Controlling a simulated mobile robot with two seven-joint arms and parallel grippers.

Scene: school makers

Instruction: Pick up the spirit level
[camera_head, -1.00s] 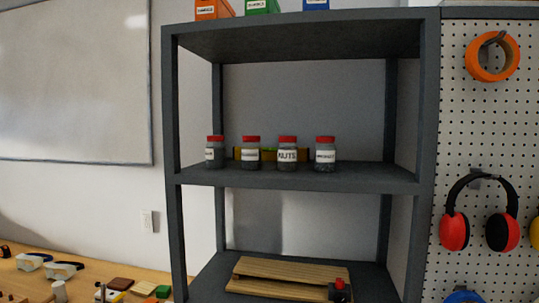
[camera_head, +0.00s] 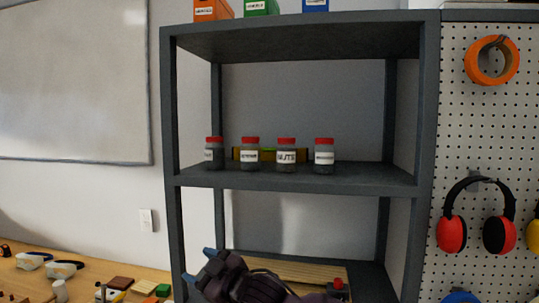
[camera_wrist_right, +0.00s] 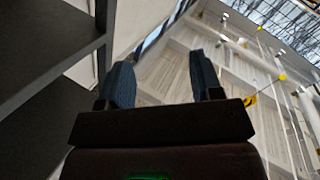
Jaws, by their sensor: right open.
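The spirit level (camera_head: 268,155) is a long yellow bar with a greenish patch. It lies on the middle shelf behind a row of jars with red lids, which hide parts of it. My right gripper (camera_head: 198,267) shows at the bottom of the head view, in front of the lower shelf and below and left of the level. Its two blue fingers are apart, with nothing between them. The right wrist view also shows the open, empty fingers (camera_wrist_right: 163,80), pointing up towards the ceiling; the level is not seen there. My left gripper is not in view.
The jars (camera_head: 286,155) stand in front of the level. The grey shelf unit (camera_head: 428,150) has posts at both sides. Wooden boards (camera_head: 300,271) lie on the lower shelf. A pegboard (camera_head: 470,130) is at right, a workbench (camera_head: 90,280) at lower left.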

